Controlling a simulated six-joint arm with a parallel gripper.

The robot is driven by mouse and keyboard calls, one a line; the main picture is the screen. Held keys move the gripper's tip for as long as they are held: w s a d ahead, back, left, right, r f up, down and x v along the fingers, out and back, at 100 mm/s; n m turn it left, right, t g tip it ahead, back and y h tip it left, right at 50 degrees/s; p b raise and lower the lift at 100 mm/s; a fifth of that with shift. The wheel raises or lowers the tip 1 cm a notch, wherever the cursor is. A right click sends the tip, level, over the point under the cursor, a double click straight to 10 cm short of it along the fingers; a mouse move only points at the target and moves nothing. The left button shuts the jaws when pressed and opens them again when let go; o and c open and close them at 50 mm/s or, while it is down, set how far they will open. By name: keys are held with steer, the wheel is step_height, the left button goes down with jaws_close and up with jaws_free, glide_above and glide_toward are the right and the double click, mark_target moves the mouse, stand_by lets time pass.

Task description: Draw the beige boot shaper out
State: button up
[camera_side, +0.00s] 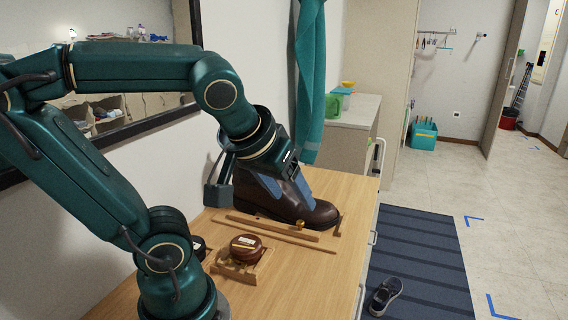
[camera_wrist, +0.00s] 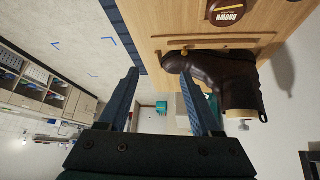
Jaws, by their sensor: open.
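A dark brown boot (camera_side: 285,208) stands upright on the wooden top, toe to the right. In the wrist view the boot (camera_wrist: 222,75) lies to the right of my fingers. The beige boot shaper (camera_wrist: 240,114) shows as a pale end at the boot's shaft opening, with a small light knob beside it; the rest is hidden inside the boot. In the side view my arm hides the shaper. My gripper (camera_wrist: 158,70) is open and empty, its two blue fingers wide apart. In the side view my gripper (camera_side: 291,192) overlaps the boot; I cannot tell whether it touches.
A wooden strip (camera_side: 273,227) and a thin stick lie in front of the boot, with a small brass knob (camera_side: 300,224). A round brown polish tin (camera_side: 245,246) sits on a wooden holder nearer me. A teal cloth (camera_side: 309,80) hangs behind. The wooden top's right side is clear.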

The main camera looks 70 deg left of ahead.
steer(key=w+a+r+n+g+y, duration=0.1)
steer(key=a+n, duration=0.3)
steer(key=a, duration=0.4)
steer(key=w+a+r+n+g+y, duration=0.1)
steer(key=a+n+g+y, duration=0.2)
steer(key=a, duration=0.5)
steer(key=w+a+r+n+g+y, duration=0.1)
steer(key=a+n+y, duration=0.3)
steer(key=a, duration=0.4)
steer(key=shift+w+a+r+n+g, duration=0.1)
steer(key=shift+a+r+n+g, duration=0.25)
steer(key=shift+r+g, duration=0.2)
steer(key=shift+x, duration=2.55)
steer(key=shift+r, duration=0.1)
jaws_close()
